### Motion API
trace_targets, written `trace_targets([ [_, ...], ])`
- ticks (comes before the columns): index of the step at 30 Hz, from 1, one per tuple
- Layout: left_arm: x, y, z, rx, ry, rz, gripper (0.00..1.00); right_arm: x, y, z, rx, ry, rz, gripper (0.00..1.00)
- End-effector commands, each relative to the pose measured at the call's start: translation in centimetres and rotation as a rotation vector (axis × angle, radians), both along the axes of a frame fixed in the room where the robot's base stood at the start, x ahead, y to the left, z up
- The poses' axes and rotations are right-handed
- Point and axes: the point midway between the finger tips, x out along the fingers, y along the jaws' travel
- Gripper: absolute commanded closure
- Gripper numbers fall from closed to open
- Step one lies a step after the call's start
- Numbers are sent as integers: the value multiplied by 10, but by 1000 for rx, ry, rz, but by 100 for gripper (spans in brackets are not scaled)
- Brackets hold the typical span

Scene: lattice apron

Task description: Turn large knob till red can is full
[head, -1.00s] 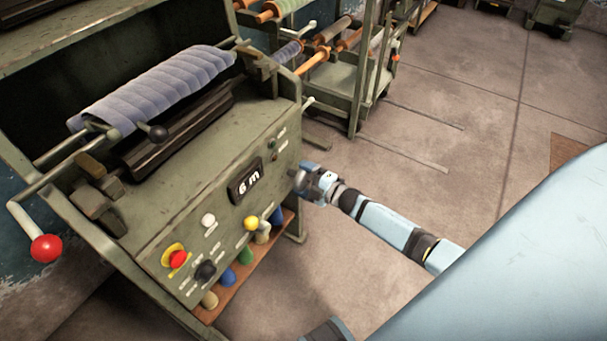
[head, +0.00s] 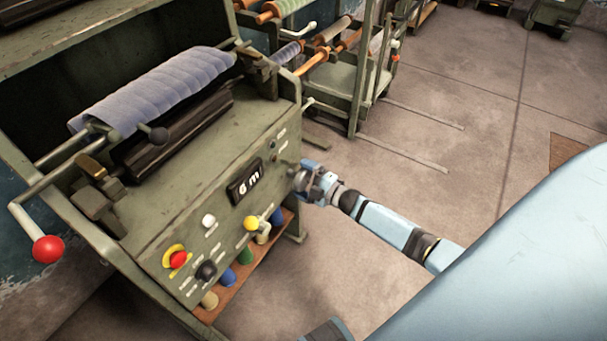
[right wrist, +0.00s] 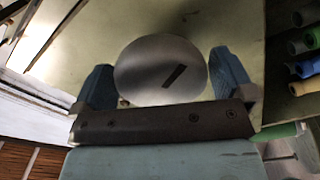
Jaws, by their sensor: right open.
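A large round silver knob (right wrist: 160,70) with a dark slot mark sits on the machine's front panel in the right wrist view. The mark slants up to the right. My right gripper (right wrist: 158,60) is open, with one blue finger on each side of the knob; I cannot tell whether they touch it. In the head view my right gripper (head: 300,182) is at the right end of the panel and mostly hides the knob. The panel's display (head: 244,183) reads "6 m". No red can is in view. My left gripper is not in view.
The green machine (head: 150,225) carries a bluish fabric roll (head: 160,88). Its panel has a red button (head: 178,259), a black knob (head: 206,271) and a yellow knob (head: 251,223). A red-balled lever (head: 47,249) sticks out left.

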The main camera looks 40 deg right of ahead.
Motion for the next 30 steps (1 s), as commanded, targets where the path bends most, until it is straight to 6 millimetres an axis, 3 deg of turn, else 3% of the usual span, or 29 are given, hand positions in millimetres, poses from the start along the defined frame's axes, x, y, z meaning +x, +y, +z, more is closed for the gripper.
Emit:
trace_targets([
  [5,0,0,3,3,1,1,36,-20,-8,0,-1,3,1,0],
  [18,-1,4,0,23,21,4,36,-107,-44,0,0,3,-1,0],
  [24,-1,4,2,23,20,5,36,-124,-52,0,0,0,-1,0],
  [30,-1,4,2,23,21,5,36,-126,-53,0,-1,-1,-1,0],
])
